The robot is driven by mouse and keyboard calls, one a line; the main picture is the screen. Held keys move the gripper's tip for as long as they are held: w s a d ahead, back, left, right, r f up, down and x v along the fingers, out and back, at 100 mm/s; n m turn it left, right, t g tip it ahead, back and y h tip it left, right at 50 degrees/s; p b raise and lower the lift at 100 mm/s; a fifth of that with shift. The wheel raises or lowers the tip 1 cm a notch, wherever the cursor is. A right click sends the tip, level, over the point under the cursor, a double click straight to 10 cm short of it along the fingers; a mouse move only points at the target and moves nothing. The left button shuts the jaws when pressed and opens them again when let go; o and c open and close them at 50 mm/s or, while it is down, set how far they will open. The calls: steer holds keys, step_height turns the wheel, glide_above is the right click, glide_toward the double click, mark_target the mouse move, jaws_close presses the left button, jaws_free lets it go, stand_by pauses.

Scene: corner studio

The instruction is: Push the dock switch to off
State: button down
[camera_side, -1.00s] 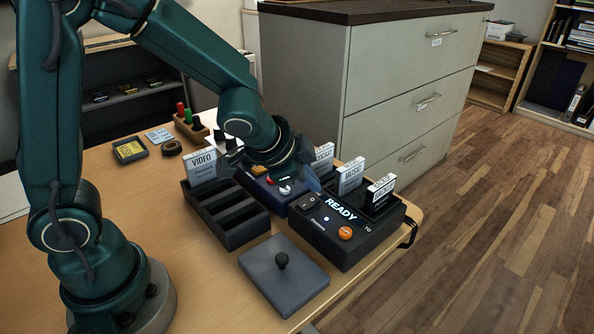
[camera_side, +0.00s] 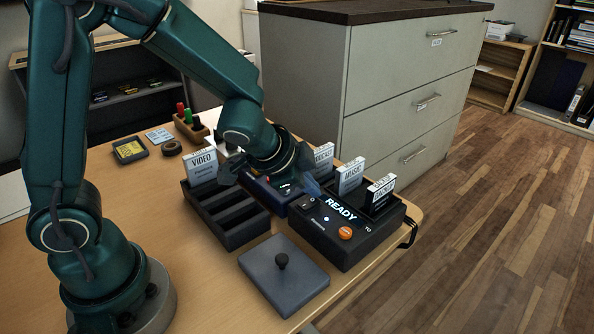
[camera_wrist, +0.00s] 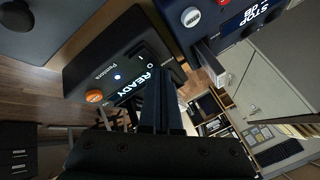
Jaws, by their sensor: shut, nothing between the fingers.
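The dock (camera_side: 350,245) is a black box with a lit READY display, an orange button (camera_side: 345,232) and a small black rocker switch (camera_side: 309,202) marked O. In the wrist view the dock (camera_wrist: 95,75) lies left of my fingers, which partly cover the switch area. My gripper (camera_side: 312,186) is shut and empty, with its fingertips close to the switch at the dock's back left. In the wrist view the closed fingers (camera_wrist: 158,85) point over the dock. I cannot tell whether they touch the switch or which way it is tipped.
Cards labelled MUSIC (camera_side: 350,176) and PODCAST (camera_side: 323,158) stand upright nearby. A black slotted rack (camera_side: 236,232) and a grey plate with a knob (camera_side: 306,282) lie in front.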

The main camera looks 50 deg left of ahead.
stand_by(0.3)
steer(key=shift+r, duration=0.7)
steer(key=shift+r, duration=3)
